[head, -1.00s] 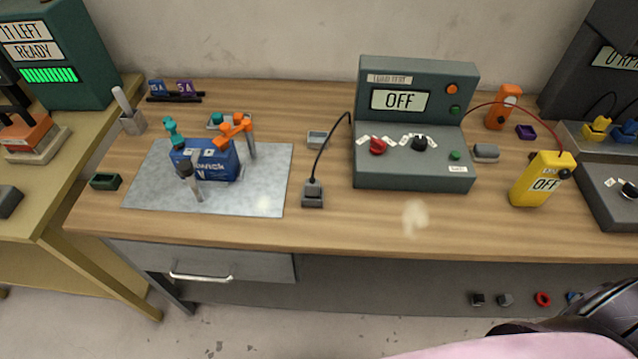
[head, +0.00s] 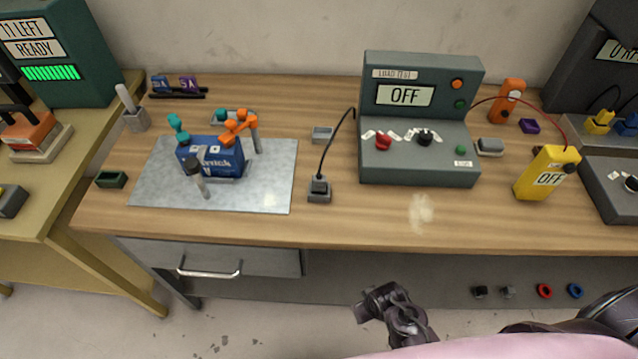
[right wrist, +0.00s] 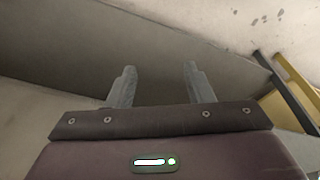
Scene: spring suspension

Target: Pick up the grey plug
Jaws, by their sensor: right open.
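The grey plug (head: 319,186) sits upright in a small grey holder (head: 319,197) near the front of the wooden bench. A black cable rises from its top and curves up to the load tester (head: 420,165), whose screen reads OFF. My right gripper (head: 372,298) is low in front of the bench edge, below and to the right of the plug. In the right wrist view its two fingers (right wrist: 158,78) are apart with nothing between them. The plug is not in that view. My left gripper is not in view.
A blue battery (head: 222,160) with clamps stands on a metal mat (head: 270,190) left of the plug. A small grey tray (head: 322,134) lies behind it. A yellow meter (head: 547,174) stands at right. The bench front near the plug is clear; a drawer handle (head: 210,272) projects below.

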